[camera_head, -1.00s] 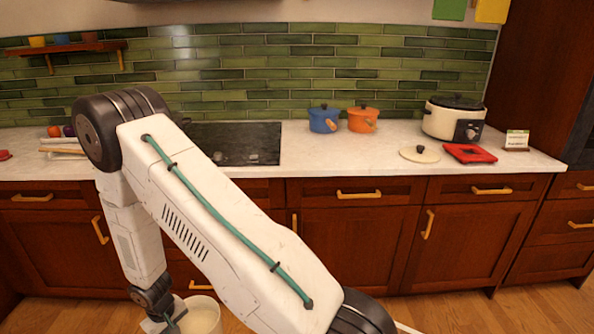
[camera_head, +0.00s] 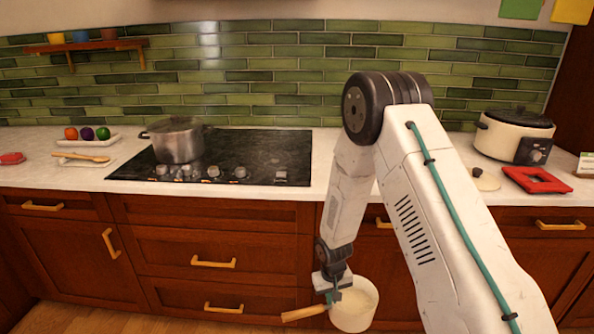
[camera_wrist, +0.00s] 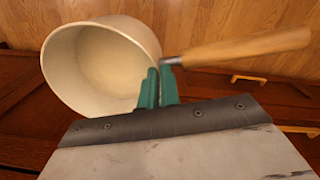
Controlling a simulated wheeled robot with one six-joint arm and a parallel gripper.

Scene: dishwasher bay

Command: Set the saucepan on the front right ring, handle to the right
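The saucepan (camera_head: 355,306) is cream-coloured with a wooden handle (camera_head: 302,314). It hangs low in front of the drawers, below counter height, with its handle pointing left in the head view. My gripper (camera_head: 334,296) is at the side of the pan where the handle joins. In the wrist view the green fingers (camera_wrist: 158,86) are close together at the saucepan's (camera_wrist: 98,62) rim, beside the handle's root, and appear shut on it. The exact grip is partly hidden. The black hob (camera_head: 262,152) lies on the counter; its right side is bare and its ring marks are hard to make out.
A lidded steel pot (camera_head: 177,142) stands on the hob's left side. Knobs (camera_head: 213,172) line the hob's front edge. A slow cooker (camera_head: 514,134), a red trivet (camera_head: 536,180) and a pale lid (camera_head: 486,180) are right of my arm. A wooden spoon (camera_head: 82,157) lies left of the hob.

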